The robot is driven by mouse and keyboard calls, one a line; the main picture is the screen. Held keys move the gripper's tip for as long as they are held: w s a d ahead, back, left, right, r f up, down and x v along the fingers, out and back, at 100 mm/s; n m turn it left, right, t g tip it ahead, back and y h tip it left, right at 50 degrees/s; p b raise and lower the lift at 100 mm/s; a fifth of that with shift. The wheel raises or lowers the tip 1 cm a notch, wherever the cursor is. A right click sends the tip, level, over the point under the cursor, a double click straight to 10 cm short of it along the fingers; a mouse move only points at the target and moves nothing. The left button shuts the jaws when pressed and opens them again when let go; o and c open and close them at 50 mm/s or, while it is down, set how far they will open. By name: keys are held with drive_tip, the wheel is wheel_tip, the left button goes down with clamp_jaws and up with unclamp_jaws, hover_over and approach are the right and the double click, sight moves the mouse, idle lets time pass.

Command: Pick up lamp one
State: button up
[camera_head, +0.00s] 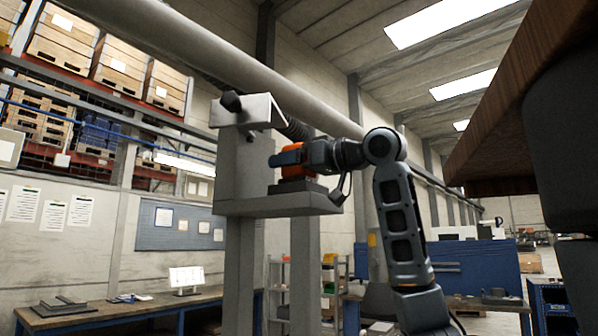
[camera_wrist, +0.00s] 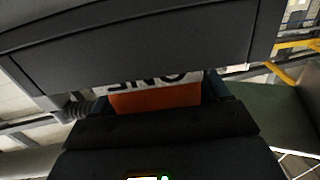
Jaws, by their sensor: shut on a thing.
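Lamp one shows as an orange body (camera_head: 291,155) on the grey stand in the head view, just above a dark block (camera_head: 297,187) on the stand's shelf. In the wrist view its orange face (camera_wrist: 155,97) and a white label with partly hidden dark letters show between the jaws. My gripper (camera_head: 284,161) reaches in from the right and is shut on the lamp. In the wrist view my gripper (camera_wrist: 155,108) has the lamp between its fingers; much of the lamp is hidden. I cannot tell whether the lamp touches the dark block.
The grey stand (camera_head: 238,175) has a shelf (camera_head: 280,206) and a white bracket (camera_head: 247,110) above the lamp, with a dark ribbed part close over my gripper. A wooden-topped table edge (camera_head: 500,120) fills the upper right. Work benches and racks stand farther back.

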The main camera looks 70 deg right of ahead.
drive_tip(key=c, duration=0.6)
drive_tip(key=shift+r, duration=0.1)
